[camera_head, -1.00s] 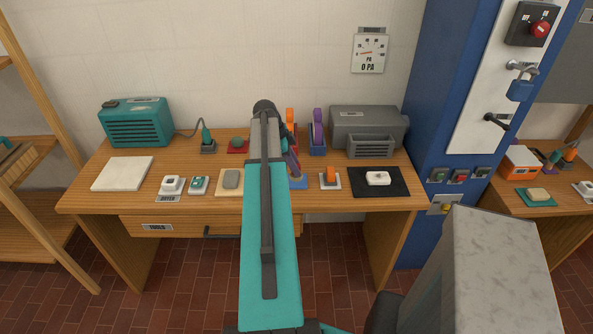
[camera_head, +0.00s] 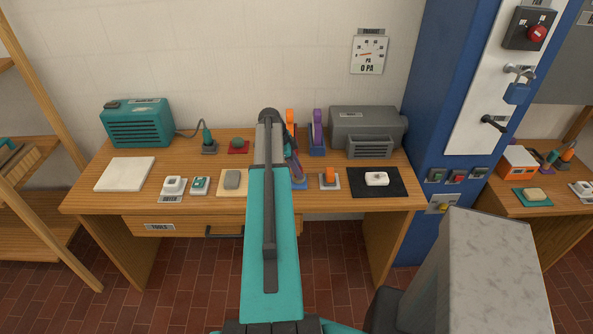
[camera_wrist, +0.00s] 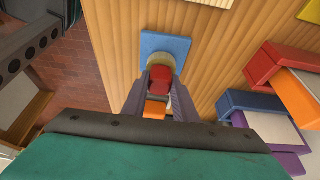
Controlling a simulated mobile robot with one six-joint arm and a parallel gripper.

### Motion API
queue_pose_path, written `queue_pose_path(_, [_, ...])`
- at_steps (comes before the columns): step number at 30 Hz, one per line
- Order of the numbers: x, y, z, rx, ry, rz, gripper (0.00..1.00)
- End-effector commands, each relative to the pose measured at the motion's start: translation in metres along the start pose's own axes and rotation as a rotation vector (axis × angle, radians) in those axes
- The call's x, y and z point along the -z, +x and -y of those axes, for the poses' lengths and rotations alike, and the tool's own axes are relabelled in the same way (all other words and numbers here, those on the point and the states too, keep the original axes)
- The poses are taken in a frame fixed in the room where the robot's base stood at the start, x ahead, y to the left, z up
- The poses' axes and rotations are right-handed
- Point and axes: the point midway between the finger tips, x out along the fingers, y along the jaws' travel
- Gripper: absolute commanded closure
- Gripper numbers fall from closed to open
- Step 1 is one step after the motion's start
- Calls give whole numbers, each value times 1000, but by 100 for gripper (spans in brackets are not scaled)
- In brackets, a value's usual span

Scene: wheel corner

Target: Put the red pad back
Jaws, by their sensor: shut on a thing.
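In the wrist view my gripper (camera_wrist: 161,84) is shut on a small red piece, which I take for the red pad (camera_wrist: 160,74). An orange and white part (camera_wrist: 155,109) shows between the fingers, nearer the wrist; I cannot tell whether it belongs to the same thing. Just beyond the red piece is a blue square plate (camera_wrist: 165,42) with a pale round piece on it, partly hidden. I cannot tell whether the red piece touches it. In the head view the blue plate (camera_head: 299,184) shows beside my arm, which hides most of the gripper.
Upright orange (camera_head: 290,118) and purple (camera_head: 317,133) holders stand behind the blue plate. A red mat (camera_head: 238,151) with a green knob is at the left back.

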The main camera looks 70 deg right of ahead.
Motion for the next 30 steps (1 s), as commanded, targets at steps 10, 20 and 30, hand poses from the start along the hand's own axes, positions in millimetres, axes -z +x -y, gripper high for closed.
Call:
queue_pose_path(10, [-2,3,0,0,0,0,100])
queue_pose_path(20, [-2,4,0,0,0,0,56])
queue_pose_path(30, [-1,3,0,0,0,0,56])
